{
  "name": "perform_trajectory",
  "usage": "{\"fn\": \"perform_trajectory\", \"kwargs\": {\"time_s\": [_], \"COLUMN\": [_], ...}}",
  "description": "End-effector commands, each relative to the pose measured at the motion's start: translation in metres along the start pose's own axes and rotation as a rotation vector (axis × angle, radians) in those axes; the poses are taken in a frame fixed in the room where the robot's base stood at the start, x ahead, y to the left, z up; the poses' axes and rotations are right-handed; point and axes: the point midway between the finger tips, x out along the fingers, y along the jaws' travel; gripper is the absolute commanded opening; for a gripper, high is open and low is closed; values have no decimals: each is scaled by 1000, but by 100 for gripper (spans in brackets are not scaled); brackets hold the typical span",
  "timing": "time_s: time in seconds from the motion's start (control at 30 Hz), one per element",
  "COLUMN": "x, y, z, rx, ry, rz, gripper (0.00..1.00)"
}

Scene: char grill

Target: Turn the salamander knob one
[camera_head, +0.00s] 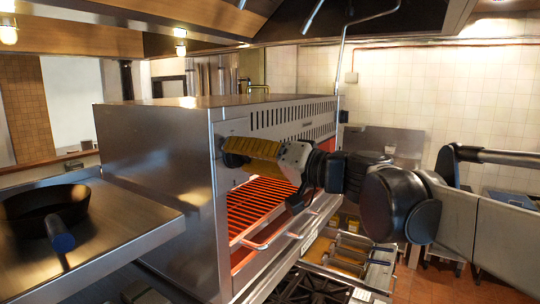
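The salamander (160,150) is a large steel box in the middle of the head view. Its open front shows a glowing orange-red grate. A dark round knob (234,160) sits on its front panel near the left corner. My gripper (243,150) comes in from the right, with its yellow fingers level with the front panel and its tips at the knob. The fingers partly cover the knob and overlap each other from this angle. I cannot tell whether they touch or grip it. Any other knob is not visible.
A dark pan (45,203) with a blue-ended handle lies on a steel counter (125,222) at the left. Below the salamander is a lower cooking unit with grates (310,287). A range hood hangs overhead. Bar handles (285,237) stick out from the salamander's front.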

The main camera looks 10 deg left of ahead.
Motion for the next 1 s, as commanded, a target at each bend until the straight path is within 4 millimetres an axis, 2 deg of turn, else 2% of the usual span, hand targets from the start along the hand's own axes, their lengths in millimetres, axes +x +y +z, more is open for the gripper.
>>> {"fn": "perform_trajectory", "kwargs": {"time_s": [0.27,0.43,1.0], "x": [0,0,0], "y": [0,0,-1], "z": [0,0,0], "rx": [22,93,551], "ry": [0,0,0], "rz": [-1,-1,-1], "gripper": [18,18,18]}}
